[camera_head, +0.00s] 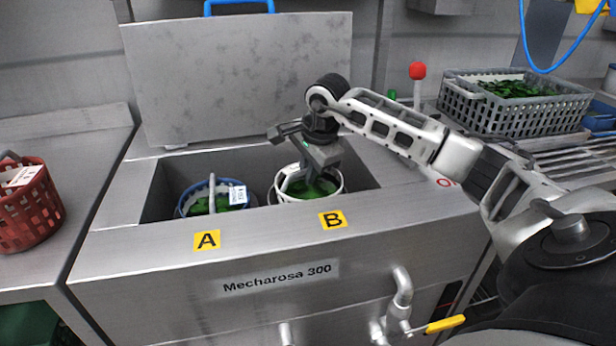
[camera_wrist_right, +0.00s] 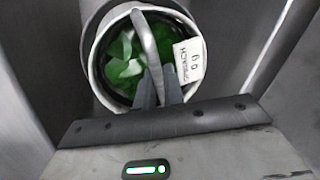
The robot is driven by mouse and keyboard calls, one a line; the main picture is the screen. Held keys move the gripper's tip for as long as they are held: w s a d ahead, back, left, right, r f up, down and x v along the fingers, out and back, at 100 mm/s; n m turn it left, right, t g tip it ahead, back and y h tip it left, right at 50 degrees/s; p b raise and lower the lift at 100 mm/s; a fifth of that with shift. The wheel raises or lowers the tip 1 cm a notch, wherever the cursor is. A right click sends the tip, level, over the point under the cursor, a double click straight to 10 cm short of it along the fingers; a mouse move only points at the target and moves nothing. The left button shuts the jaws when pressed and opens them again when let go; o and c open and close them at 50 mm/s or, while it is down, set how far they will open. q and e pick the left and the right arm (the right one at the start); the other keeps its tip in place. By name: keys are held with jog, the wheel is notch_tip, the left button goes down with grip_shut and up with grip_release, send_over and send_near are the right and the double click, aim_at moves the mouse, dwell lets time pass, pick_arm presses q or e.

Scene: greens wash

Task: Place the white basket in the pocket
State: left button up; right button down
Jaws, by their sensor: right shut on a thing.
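The white basket (camera_head: 338,187) holds green leaves and sits inside the washer's pocket B, behind the yellow B label (camera_head: 332,220). In the right wrist view the white basket (camera_wrist_right: 92,70) shows its handle and a white tag. My right gripper (camera_head: 309,172) reaches down over it, shut on its handle; the fingertips (camera_wrist_right: 158,90) meet the handle in the right wrist view. Whether the basket touches the pocket's floor cannot be told. A blue basket (camera_head: 183,206) with leaves and a tag stands in pocket A at left. My left gripper is not in view.
The washer's lid (camera_head: 240,80) stands open behind the pockets. A red basket (camera_head: 28,215) stands on the left counter. A grey crate of leaves (camera_head: 490,120) sits at the right back. A red-knobbed lever (camera_head: 417,72) rises near my right arm.

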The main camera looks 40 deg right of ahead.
jog(key=shift+f, duration=0.55)
jog(key=c, duration=1.5)
grip_release()
jog(key=p+v, duration=0.1)
jog(key=v, duration=1.1)
